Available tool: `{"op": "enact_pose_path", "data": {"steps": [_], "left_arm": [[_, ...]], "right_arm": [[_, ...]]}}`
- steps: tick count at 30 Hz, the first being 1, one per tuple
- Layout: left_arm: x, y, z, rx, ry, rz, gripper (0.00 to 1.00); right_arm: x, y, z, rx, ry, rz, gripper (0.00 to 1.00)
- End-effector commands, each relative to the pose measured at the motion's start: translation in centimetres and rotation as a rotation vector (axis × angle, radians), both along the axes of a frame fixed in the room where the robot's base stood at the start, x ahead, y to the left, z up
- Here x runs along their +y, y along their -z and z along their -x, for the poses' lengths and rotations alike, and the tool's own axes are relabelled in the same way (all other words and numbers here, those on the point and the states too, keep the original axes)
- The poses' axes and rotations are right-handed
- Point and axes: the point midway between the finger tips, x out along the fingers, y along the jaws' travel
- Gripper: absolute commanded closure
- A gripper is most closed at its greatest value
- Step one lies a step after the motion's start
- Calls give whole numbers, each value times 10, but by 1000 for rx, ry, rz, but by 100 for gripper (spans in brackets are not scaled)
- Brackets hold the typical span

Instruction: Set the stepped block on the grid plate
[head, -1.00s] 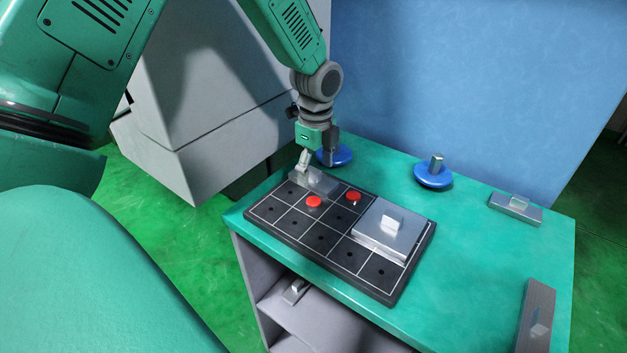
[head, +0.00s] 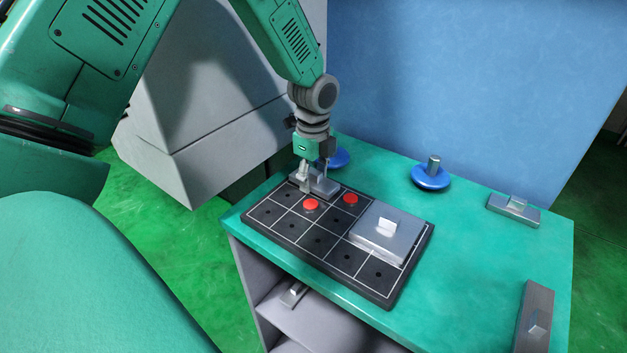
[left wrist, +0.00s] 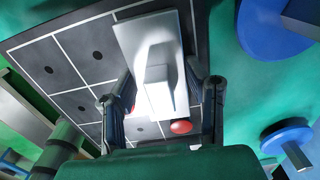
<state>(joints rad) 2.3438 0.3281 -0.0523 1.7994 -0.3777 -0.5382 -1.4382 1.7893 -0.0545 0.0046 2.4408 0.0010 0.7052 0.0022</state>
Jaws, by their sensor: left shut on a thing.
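My left gripper (head: 315,170) is shut on a grey metal stepped block (head: 321,187) at the back left corner of the dark grid plate (head: 314,239). In the left wrist view, the stepped block (left wrist: 135,35) shows a flat base with a raised part, between the two fingers of the gripper (left wrist: 162,105). The grid plate (left wrist: 75,70) lies behind it, with white lines and dark holes. The fingers hide part of the block in the head view, and I cannot tell whether its base touches the plate. My right gripper is not in view.
Two red buttons (head: 311,205) and a large silver block (head: 385,233) with a handle are on the plate. Blue discs with posts (head: 431,177), a small grey block (head: 513,210) and a grey bar (head: 534,318) stand on the green bench (head: 460,260). The blue wall (head: 450,90) closes the back.

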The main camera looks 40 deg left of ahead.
Motion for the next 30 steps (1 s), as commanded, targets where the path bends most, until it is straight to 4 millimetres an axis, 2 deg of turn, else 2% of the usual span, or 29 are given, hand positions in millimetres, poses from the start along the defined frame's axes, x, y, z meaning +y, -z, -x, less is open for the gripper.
{"op": "enact_pose_path", "data": {"steps": [9,15,20,30], "left_arm": [[1,-64,-2,-6,-1,3,100],[0,-88,-2,-3,-1,2,100],[-1,-83,-2,0,-3,2,100],[0,-41,-6,0,-18,5,100]], "right_arm": [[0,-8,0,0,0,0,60],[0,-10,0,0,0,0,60],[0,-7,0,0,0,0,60],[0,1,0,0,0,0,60]]}}
